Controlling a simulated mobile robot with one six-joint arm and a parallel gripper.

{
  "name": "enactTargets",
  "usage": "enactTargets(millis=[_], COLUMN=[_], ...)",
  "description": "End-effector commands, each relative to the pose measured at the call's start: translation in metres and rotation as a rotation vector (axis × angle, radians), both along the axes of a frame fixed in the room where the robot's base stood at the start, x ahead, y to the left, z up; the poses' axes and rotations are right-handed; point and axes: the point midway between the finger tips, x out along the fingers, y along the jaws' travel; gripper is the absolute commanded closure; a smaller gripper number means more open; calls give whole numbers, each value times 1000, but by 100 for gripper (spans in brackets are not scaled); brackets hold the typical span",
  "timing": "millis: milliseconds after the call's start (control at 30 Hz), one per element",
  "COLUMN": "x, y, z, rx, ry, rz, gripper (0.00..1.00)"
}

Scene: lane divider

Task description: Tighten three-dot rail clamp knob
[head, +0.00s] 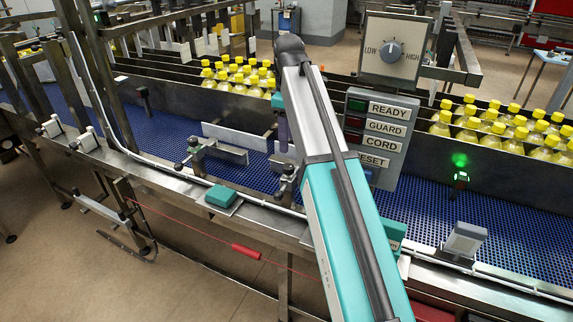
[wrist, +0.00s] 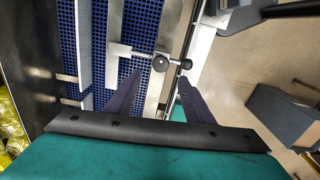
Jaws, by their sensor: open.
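In the head view two rail clamps with dark knobs sit along the near edge of the blue conveyor: a left clamp (head: 195,147) and a right clamp (head: 287,171) close beside my arm. No dot marks can be made out on either. In the wrist view a metal clamp bar carries a round black knob (wrist: 161,63) and a second dark knob (wrist: 186,64) to its right. My gripper (wrist: 160,76) is open, its two dark purple fingers spread on either side below the black knob, with nothing between them. In the head view my arm mostly hides the gripper.
A control panel (head: 376,132) with READY, GUARD, CORD and RESET labels and a LOW-HIGH dial (head: 392,50) stand right of my arm. A red pull cord handle (head: 246,251) hangs along the near side. Yellow-capped bottles (head: 238,75) fill the far lanes.

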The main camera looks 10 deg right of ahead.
Motion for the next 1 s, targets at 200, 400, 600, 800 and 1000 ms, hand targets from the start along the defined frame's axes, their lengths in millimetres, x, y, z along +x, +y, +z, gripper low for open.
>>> enactTargets(millis=[200, 400, 600, 800, 1000], x=[-1, -2, -2, -1, -1], y=[0, 1, 1, 1, 2], z=[-21, -43, -62, -81, -93], rx=[0, 0, 0, 0, 0], ry=[1, 2, 2, 2, 1], rz=[1, 1, 1, 2, 2], gripper=[52, 52, 52, 52, 52])
